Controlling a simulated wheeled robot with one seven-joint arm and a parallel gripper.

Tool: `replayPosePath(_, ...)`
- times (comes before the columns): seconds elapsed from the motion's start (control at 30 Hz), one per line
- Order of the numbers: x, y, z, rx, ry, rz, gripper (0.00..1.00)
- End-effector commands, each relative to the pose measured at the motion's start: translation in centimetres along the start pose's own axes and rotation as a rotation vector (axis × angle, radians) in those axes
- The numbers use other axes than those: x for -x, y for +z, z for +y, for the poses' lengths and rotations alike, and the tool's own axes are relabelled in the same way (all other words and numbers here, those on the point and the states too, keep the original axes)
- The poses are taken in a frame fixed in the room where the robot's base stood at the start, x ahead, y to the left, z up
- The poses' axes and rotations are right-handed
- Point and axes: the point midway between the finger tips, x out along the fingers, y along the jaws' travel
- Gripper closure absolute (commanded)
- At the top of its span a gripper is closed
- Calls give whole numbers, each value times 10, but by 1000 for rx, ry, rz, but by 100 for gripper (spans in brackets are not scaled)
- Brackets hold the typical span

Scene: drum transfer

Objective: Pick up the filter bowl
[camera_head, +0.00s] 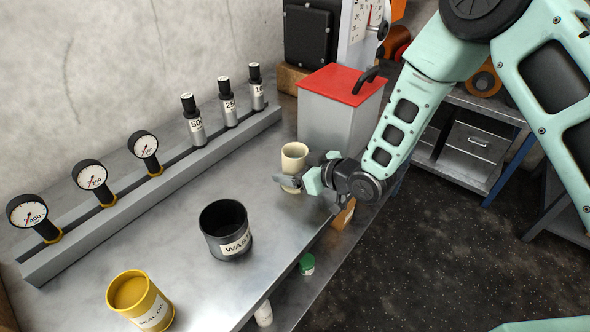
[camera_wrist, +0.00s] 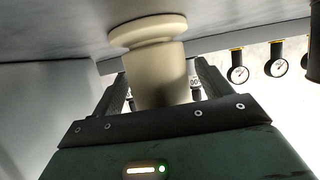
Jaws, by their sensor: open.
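The fingers hide part of the cup's lower body in the head view. I cannot tell whether either finger touches it.
A grey box with a red lid (camera_head: 342,100) stands close behind the cup. A black WASTE bin (camera_head: 225,240) and a yellow pot (camera_head: 145,305) stand nearer. A rail with gauges and weights (camera_head: 150,195) lines the wall. The bench between is clear.

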Motion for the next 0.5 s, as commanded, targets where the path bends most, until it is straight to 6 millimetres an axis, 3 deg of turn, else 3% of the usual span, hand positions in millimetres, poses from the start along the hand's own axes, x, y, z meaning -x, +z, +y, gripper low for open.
replayPosePath(0.2, -1, 0, 0, 0, 1, 0, 22)
replayPosePath(0.43, 0, 0, 0, 0, 1, 0, 86)
replayPosePath(0.5, 0, -2, 1, 1, 1, 4, 89)
